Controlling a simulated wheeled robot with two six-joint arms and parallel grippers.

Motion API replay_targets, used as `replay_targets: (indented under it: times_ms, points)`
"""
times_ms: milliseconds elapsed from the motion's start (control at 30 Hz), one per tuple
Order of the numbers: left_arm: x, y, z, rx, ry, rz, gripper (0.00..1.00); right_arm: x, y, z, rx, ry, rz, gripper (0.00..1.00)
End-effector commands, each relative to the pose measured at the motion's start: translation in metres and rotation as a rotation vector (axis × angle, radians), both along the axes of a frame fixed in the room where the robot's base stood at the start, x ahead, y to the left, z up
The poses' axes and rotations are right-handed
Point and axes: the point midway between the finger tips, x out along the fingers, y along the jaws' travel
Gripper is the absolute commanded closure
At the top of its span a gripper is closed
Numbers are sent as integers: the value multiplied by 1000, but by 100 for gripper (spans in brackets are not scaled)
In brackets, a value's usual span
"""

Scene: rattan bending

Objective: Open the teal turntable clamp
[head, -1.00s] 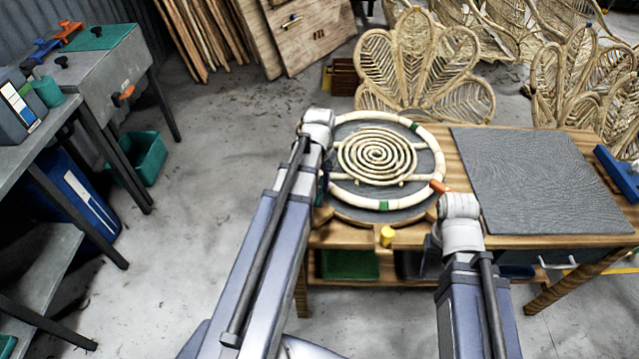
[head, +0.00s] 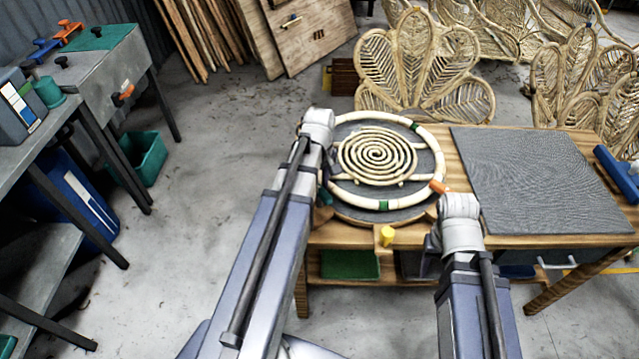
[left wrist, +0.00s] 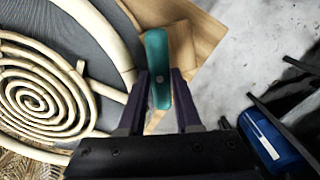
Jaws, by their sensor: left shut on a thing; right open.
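The teal turntable clamp (left wrist: 157,68) is a flat, rounded lever with a small pivot dot, beside the turntable's pale ring in the left wrist view. My left gripper (left wrist: 160,82) is shut on this lever, one finger on each side. The grey turntable (head: 432,165) carries a cream ring (head: 350,196) and a rattan spiral (head: 378,156). My right gripper (head: 426,258) is open and empty at the workbench's front edge.
A yellow knob (head: 387,236) and an orange lever (head: 438,187) sit at the turntable's front and right. A grey mat (head: 535,180) covers the workbench's right side, with a blue tool (head: 615,172) beyond. Rattan chair backs (head: 425,70) stand behind.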

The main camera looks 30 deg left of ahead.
Motion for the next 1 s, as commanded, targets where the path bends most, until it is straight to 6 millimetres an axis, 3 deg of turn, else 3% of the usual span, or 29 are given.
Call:
replay_targets:
  times_ms: [400, 1000]
  points:
    - [0, 0, 0, 0, 0, 182, 100, 0, 0, 0, 0, 0, 0, 50]
    - [0, 0, 0, 0, 0, 213, 100, 0, 0, 0, 0, 0, 0, 50]
